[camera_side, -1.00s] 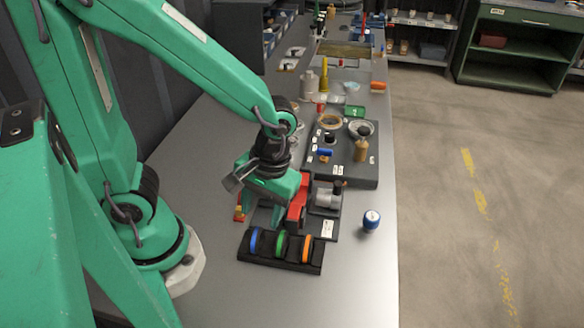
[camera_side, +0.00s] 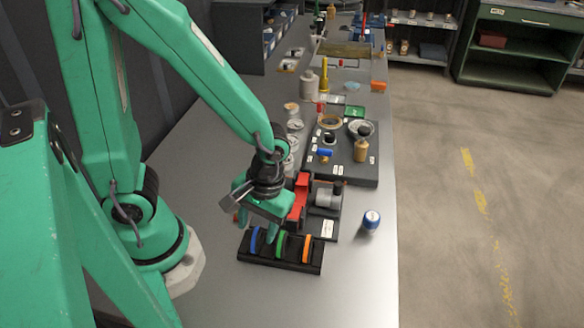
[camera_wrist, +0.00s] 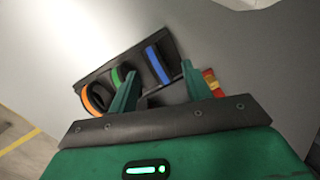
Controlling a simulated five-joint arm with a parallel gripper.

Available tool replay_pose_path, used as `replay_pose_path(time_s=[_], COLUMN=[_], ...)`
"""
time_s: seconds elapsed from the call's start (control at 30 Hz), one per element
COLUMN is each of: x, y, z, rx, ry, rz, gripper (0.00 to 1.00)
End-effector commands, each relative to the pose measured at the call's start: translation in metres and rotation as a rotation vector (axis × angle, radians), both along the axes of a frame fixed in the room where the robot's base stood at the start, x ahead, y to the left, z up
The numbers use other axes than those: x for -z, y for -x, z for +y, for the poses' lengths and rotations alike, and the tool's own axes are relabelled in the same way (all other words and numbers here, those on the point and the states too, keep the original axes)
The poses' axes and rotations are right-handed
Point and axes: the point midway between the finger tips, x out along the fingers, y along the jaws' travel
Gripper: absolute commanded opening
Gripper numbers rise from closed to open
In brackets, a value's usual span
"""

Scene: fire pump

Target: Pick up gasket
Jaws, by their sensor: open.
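Three ring-shaped gaskets stand upright in a black holder (camera_side: 268,264) on the bench: a blue gasket (camera_side: 254,241), a green gasket (camera_side: 280,245) and an orange gasket (camera_side: 306,249). The wrist view shows the blue gasket (camera_wrist: 158,66), the green gasket (camera_wrist: 117,77) and the orange gasket (camera_wrist: 94,98). My gripper (camera_side: 259,234) is open and points down at the left part of the holder. In the wrist view, the blue gasket appears between the fingertips of my gripper (camera_wrist: 158,73), with one finger near the green gasket. I cannot tell whether either finger touches a gasket.
A red and grey pump (camera_side: 327,198) stands just behind the holder. A blue and white container (camera_side: 371,220) is to the right. A dark tray with small parts (camera_side: 361,178) lies farther back. The bench in front of the holder is clear.

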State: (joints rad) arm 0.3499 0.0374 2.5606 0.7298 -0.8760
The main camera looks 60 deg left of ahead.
Motion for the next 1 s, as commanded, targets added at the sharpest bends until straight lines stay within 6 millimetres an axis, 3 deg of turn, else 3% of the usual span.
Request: replay_pose_path(time_s=[0.17,0.43,1.0], x=[-0.0002,-0.0003,-0.0048], y=[-0.0002,-0.0002,-0.0006], z=[0.0,-0.0001,-0.0002], rx=[0.0,0.0,0.001], ry=[0.0,0.0,0.001], rz=[0.0,0.0,-0.001], gripper=[0.49,0.0,0.0])
